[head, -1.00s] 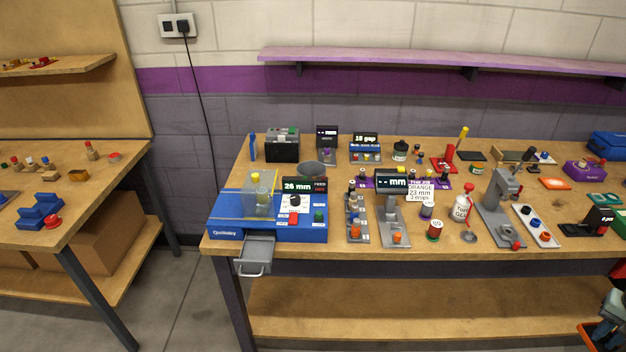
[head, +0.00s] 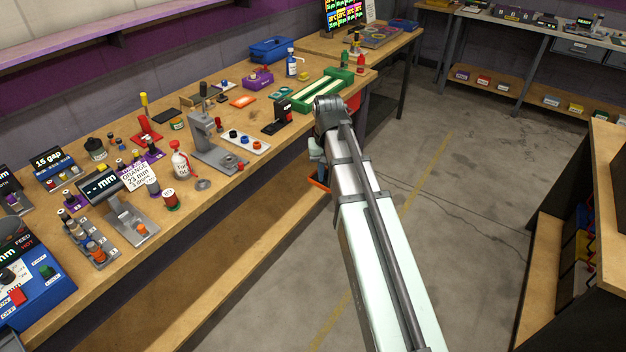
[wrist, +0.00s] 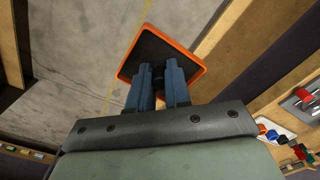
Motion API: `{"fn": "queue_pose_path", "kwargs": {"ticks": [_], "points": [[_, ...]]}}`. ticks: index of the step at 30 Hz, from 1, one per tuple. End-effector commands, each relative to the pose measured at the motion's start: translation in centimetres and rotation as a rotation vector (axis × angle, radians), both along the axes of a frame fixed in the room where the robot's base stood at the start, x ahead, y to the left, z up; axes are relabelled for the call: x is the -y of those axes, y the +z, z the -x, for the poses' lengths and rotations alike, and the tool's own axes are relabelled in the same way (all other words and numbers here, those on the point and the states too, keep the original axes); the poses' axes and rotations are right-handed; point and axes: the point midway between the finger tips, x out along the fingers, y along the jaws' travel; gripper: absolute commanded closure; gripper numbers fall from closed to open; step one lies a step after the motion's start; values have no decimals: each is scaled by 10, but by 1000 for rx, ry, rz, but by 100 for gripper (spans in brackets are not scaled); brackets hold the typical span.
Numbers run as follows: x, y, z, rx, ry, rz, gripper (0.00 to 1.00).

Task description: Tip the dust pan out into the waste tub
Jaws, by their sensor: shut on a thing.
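The dust pan (wrist: 147,47) is a squarish dark tray with an orange rim, just past my fingertips in the wrist view. My gripper (wrist: 159,88) is shut on a dark grip at the pan, between its two blue fingers. I cannot make out what lies in the pan. In the head view a bit of the pan's orange rim (head: 319,184) shows below my gripper (head: 317,165), in front of the workbench. I cannot pick out the waste tub with certainty.
The workbench (head: 205,222) is crowded with tools, and a green fixture (head: 325,92) stands near my wrist. A red object (head: 353,102) at the bench's end is partly behind my arm. The floor (head: 455,210) to the right is open, with a dark-sided cabinet (head: 555,240) beyond.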

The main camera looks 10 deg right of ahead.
Motion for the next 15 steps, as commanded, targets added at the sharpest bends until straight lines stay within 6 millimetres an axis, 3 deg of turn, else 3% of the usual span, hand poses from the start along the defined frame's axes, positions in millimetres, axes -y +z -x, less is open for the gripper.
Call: {"fn": "queue_pose_path", "kwargs": {"ticks": [4, 6, 15], "points": [[-17, 43, -15, 3, -72, -1, 100], [-38, 62, -21, 2, -85, -1, 100], [-132, 94, -27, -7, 1, 1, 100]]}}
